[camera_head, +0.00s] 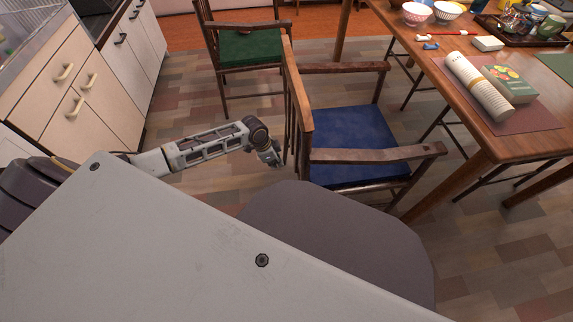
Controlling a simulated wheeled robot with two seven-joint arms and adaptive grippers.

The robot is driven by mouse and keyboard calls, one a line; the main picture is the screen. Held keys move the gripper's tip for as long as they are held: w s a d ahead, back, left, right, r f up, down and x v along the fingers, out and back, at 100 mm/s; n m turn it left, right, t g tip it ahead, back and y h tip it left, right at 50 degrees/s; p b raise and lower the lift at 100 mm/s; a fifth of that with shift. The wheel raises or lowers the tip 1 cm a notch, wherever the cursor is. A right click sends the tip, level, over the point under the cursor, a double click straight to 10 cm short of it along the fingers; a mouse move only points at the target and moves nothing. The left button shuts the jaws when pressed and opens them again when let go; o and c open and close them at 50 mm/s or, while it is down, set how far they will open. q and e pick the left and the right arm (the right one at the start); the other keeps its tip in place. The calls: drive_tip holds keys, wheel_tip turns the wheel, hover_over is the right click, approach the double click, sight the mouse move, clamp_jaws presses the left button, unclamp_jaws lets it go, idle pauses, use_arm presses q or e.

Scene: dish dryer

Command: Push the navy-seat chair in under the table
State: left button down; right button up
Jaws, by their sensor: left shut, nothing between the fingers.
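The navy-seat chair (350,137) stands in the middle, a wooden armchair with its backrest on the left and its open front facing right. Its seat is outside the near edge of the wooden table (468,133), with a clear strip of floor between them. My left gripper (275,160) is shut and empty, just left of the chair's backrest at about seat height. I cannot tell whether its tip touches the backrest. My right gripper is not in view.
A green-seat chair (247,48) stands behind. White cabinets (72,85) line the left side. The table holds a rolled paper (478,88), a green box (510,82), bowls (416,13) and a tray (505,36). Floor between cabinets and chairs is free.

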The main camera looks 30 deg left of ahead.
use_arm(q)
drive_tip(key=shift+w+d+f+b, duration=0.25)
drive_tip(key=shift+w+d+b, duration=0.4)
drive_tip(key=shift+d, duration=0.25)
drive_tip(key=shift+w+d+f+b, duration=0.25)
drive_tip(key=shift+w+d+b, duration=0.35)
drive_tip(key=shift+d, duration=0.25)
